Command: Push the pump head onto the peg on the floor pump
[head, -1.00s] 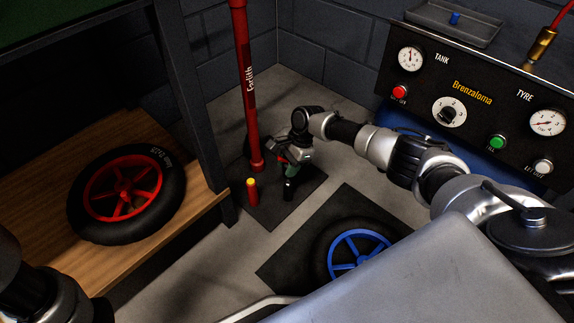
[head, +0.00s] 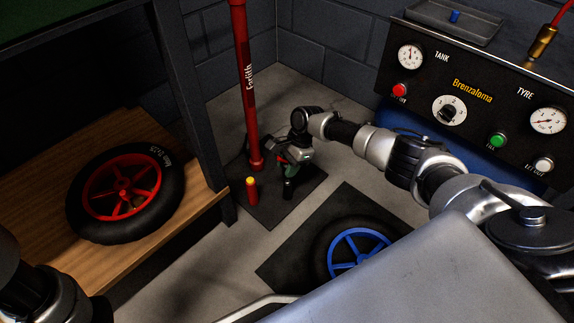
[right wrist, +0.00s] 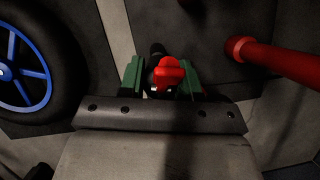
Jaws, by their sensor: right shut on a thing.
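The floor pump (head: 246,95) is a tall red tube standing on a dark base at the left of centre; its tube also shows in the right wrist view (right wrist: 275,57). My right gripper (head: 291,170) is just right of the tube, low over the base. My left gripper is not in view.
A short red post with a yellow top (head: 252,190) stands left of my gripper. A blue-rimmed wheel (head: 358,250) lies on a dark mat to the right. A red-rimmed wheel (head: 125,195) lies on a wooden shelf (head: 40,210). A gauge panel (head: 470,100) stands at right.

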